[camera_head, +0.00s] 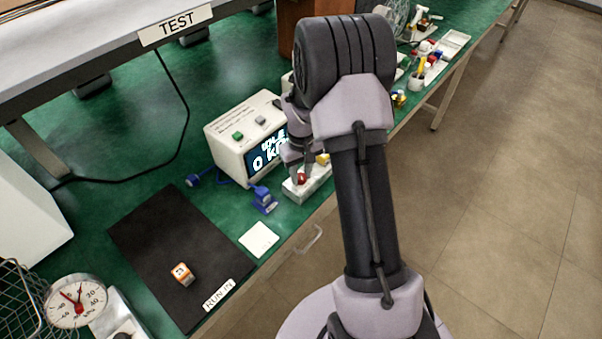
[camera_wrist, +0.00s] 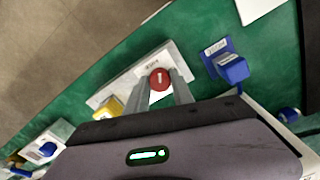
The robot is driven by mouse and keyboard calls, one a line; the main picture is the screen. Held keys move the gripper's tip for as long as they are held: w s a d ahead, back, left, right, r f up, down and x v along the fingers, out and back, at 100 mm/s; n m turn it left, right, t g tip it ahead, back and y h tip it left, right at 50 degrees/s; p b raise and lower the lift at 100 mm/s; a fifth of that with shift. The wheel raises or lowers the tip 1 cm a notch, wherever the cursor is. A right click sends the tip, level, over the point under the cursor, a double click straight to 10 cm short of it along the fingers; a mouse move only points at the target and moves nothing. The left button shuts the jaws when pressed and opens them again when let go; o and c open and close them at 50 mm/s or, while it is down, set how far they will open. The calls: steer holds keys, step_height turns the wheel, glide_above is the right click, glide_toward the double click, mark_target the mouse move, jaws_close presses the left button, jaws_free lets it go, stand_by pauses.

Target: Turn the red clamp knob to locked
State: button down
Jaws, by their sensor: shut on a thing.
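The red clamp knob (camera_wrist: 160,79) is round with a white mark on its face, and sits on a pale base plate (camera_wrist: 112,88). In the head view the knob (camera_head: 302,179) shows small on the white base at the bench's front edge, partly covered by my gripper. My gripper (camera_wrist: 160,84) is shut on the red knob, one grey finger on each side of it. A yellow part (camera_wrist: 110,107) sits on the same base, beside the knob. Whether the knob's mark stands at locked cannot be read.
A white tester box (camera_head: 247,137) with a lit display stands behind the base. Blue clamp-like parts (camera_head: 264,199) stand to the left. A black mat (camera_head: 165,240) holds a small orange cube (camera_head: 182,273). A dial gauge (camera_head: 76,301) stands at the lower left.

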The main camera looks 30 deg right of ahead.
mark_target(301, 176)
steer(key=m, duration=0.6)
steer(key=shift+b, duration=0.4)
steer(key=m+b, duration=0.1)
steer(key=m, duration=0.4)
steer(key=shift+m, duration=0.4)
steer(key=c, duration=1.1)
jaws_free()
steer(key=shift+r, duration=0.15)
step_height(301, 176, up, 17)
steer(key=p, duration=0.6)
